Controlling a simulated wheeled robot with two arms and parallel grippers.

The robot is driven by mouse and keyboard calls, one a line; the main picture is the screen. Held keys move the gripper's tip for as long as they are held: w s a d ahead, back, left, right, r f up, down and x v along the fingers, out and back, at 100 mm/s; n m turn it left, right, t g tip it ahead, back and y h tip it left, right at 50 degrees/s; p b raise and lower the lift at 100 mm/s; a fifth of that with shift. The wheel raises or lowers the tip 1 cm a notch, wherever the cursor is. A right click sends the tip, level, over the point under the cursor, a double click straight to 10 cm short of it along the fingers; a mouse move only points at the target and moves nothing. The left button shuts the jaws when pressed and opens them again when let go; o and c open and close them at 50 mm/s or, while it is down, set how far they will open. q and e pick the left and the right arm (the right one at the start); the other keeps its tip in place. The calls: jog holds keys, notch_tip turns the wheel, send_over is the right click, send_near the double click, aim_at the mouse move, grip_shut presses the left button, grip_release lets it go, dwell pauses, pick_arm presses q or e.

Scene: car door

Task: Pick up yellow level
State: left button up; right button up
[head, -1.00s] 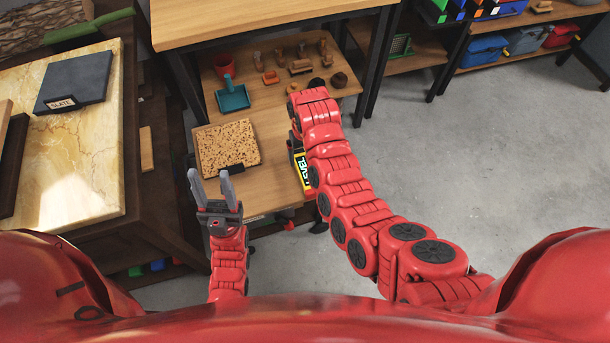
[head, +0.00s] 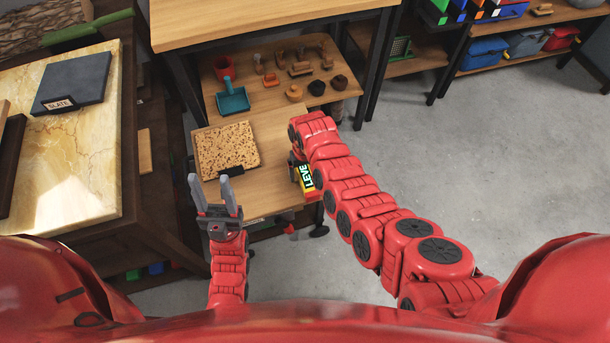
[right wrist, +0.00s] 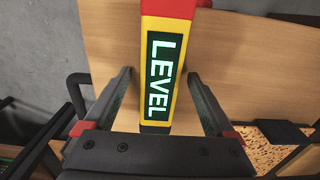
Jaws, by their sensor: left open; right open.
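In the right wrist view the level (right wrist: 163,62) runs between the two fingers of my right gripper (right wrist: 160,95). The fingers are open, one on each side, with a gap to the level on both sides. In the head view my right gripper is mostly hidden under its arm. My left gripper (head: 209,190) is open and empty near the table's left front.
On the small table (head: 265,185) lies a speckled board (head: 226,150). A marble-topped bench (head: 85,150) with a slate block (head: 73,82) is at left. Grey floor is clear at right.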

jog(key=shift+c, duration=0.3)
grip_shut()
